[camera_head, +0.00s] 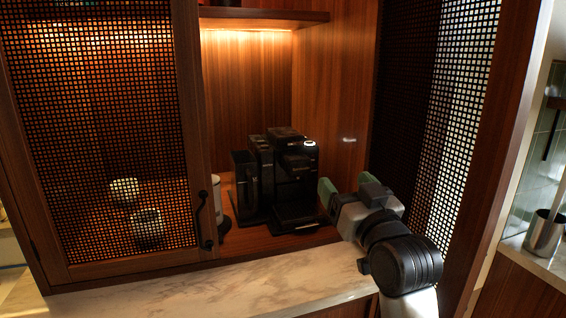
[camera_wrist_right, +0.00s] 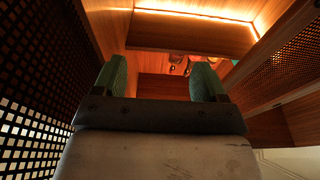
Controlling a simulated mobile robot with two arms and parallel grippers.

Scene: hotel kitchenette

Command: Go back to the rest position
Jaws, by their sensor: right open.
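My right gripper (camera_head: 345,190) is in front of the open part of the wooden cabinet, just right of the black coffee machine (camera_head: 292,180). In the right wrist view, its two green fingertips (camera_wrist_right: 158,80) are wide apart with nothing between them. I cannot tell from the head view whether the gripper touches the machine; a small gap seems to show. My left gripper is in neither view.
A mesh cabinet door (camera_head: 100,130) with a black handle covers the left side, with cups behind it. An open mesh door (camera_head: 435,120) stands close right of my right arm. A marble counter (camera_head: 230,287) runs below, clear. A metal cup (camera_head: 545,233) stands far right.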

